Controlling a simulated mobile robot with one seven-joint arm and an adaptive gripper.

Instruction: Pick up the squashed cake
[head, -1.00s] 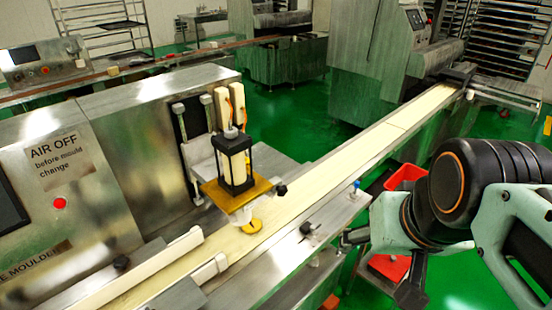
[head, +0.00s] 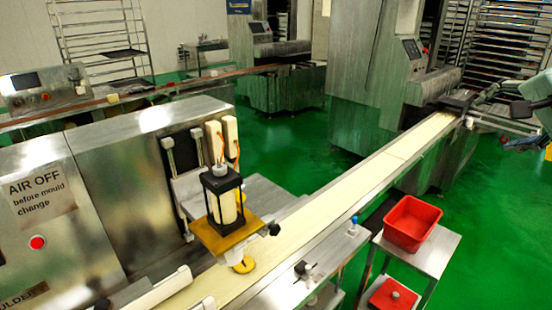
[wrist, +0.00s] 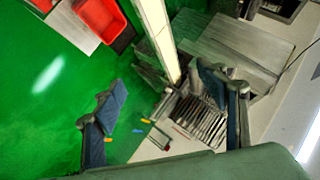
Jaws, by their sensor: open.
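A flat round yellow cake (head: 243,265) lies on the conveyor belt (head: 330,196), right below the moulding head (head: 222,200). I cannot tell from here whether it is squashed, and the head partly covers its far side. I see no cake in the wrist view. My gripper (wrist: 160,80) is open and empty in the wrist view, its two blue-grey fingers spread apart. In the head view my arm is at the right edge, partly cut off, far from the cake.
A red tub (head: 412,224) stands on a metal side table (head: 438,250) right of the belt, with a red knobbed piece (head: 393,295) on a lower shelf. The steel moulder (head: 70,200) is on the left. Green floor is open between the table and the far machine (head: 385,90).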

